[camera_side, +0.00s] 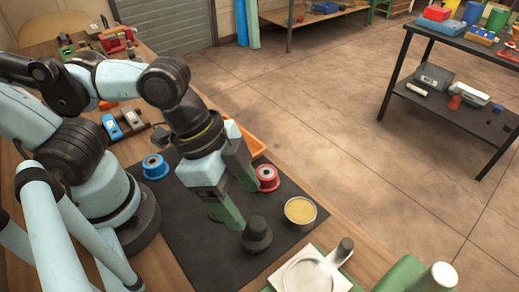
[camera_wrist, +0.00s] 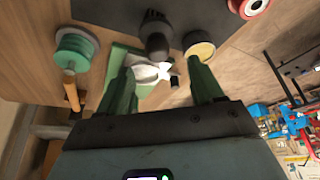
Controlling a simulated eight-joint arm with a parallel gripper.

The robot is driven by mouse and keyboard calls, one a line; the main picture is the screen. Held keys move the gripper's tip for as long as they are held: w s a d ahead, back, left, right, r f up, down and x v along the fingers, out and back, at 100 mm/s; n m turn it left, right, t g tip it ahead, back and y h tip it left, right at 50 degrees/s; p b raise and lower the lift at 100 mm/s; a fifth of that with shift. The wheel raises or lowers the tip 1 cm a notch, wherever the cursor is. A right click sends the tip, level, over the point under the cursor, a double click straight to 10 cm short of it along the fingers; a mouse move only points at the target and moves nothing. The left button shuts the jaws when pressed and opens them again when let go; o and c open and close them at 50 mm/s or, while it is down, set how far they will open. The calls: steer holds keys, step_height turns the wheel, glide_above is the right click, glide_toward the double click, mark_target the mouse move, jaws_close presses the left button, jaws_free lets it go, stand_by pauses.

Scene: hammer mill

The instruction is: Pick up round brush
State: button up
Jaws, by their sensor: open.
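The fingers also show in the wrist view (camera_wrist: 163,80).
A tin with yellowish contents (camera_side: 300,211) is right of the brush. A red spool (camera_side: 267,178) and a blue spool (camera_side: 154,167) are farther back. A metal fixture (camera_side: 310,272) stands at the front right. An orange tray (camera_side: 252,141) is behind my gripper.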

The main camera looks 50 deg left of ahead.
mark_target(256, 222)
steer(key=shift+x, duration=3.8)
steer(key=shift+s, duration=0.15)
steer(key=shift+c, duration=0.3)
steer(key=c, duration=1)
steer(key=shift+r, duration=0.15)
steer(key=shift+r, duration=4.85)
jaws_close()
